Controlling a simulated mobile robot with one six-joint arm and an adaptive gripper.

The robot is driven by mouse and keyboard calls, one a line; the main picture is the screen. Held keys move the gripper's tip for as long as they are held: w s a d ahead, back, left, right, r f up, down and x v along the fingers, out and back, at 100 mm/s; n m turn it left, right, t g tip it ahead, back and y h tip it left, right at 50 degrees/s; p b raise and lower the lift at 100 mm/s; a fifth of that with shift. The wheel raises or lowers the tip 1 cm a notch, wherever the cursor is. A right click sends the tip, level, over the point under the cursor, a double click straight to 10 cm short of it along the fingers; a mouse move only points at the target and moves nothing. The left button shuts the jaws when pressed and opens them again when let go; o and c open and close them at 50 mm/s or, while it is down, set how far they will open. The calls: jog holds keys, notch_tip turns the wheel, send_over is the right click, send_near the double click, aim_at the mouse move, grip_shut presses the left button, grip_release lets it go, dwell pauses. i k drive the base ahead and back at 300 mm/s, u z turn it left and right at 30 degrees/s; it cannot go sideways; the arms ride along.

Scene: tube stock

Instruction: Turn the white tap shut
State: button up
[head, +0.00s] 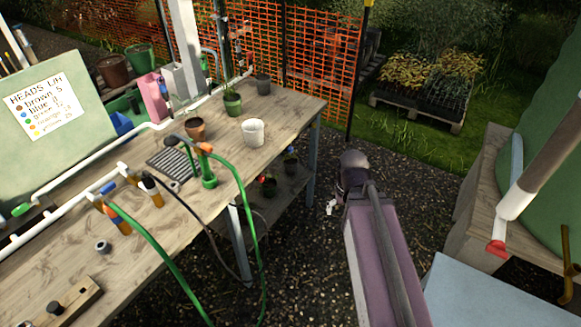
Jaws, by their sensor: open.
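My gripper (331,206) shows only as a small pale part beside the end of my arm, right of the bench and apart from the taps. It is open, with nothing seen in it; most of it is hidden.
A green tank (540,150) stands at right.

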aim_at(122, 166)
jog(key=z, duration=0.15)
jog(key=k, duration=0.55)
jog(key=u, duration=1.15)
jog(key=i, duration=0.6)
jog(key=u, duration=0.1)
